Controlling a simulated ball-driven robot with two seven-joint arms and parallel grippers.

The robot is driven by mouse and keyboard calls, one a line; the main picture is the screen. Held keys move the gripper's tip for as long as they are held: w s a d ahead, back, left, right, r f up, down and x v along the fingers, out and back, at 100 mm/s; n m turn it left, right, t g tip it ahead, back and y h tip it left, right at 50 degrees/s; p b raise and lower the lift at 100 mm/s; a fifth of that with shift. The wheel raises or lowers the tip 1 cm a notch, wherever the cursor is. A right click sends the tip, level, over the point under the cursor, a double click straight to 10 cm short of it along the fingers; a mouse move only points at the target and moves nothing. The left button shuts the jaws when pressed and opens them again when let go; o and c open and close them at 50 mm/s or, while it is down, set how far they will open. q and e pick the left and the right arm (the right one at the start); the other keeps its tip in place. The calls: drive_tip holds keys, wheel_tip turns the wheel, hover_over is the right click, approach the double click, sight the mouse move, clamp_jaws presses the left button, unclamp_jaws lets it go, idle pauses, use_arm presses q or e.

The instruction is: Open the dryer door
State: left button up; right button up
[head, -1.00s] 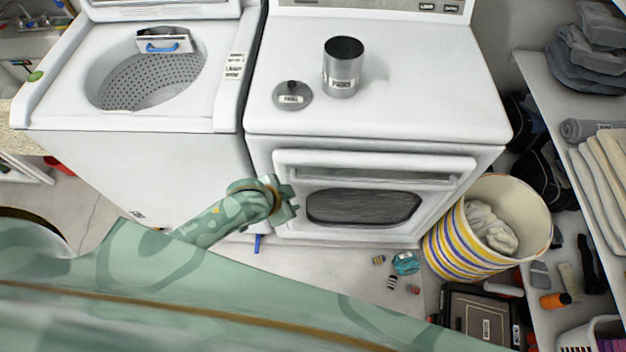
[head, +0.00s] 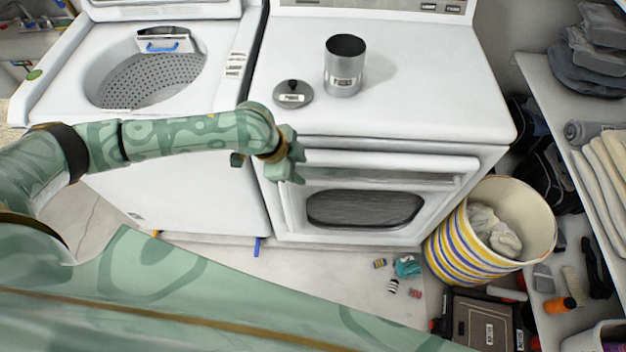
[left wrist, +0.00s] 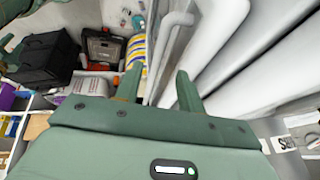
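The dryer (head: 385,90) is a white front-loading machine on the right. Its door (head: 297,215) has a dark window and a wide handle bar (head: 400,160) along the top, and it looks shut. My left gripper (head: 295,158) is at the upper left corner of the door, by the left end of the handle. In the left wrist view the left gripper's fingers (left wrist: 157,82) are apart with nothing clearly between them. A white bent bar (left wrist: 174,45), seemingly the handle, lies just beyond the fingertips. Contact cannot be told. My right gripper is not in view.
An open white washer (head: 180,165) stands left of the dryer. A metal canister (head: 344,68) and a lid (head: 292,94) sit on the dryer top. A striped basket (head: 458,240) stands right of the door. Small items (head: 406,266) lie on the floor before it.

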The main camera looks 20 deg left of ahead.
sight(315, 182)
use_arm(q)
drive_tip(key=b+x, duration=0.2)
drive_tip(key=x, duration=0.6)
drive_tip(key=shift+w+f, duration=0.1)
drive_tip(key=shift+f, duration=0.05)
clamp_jaws()
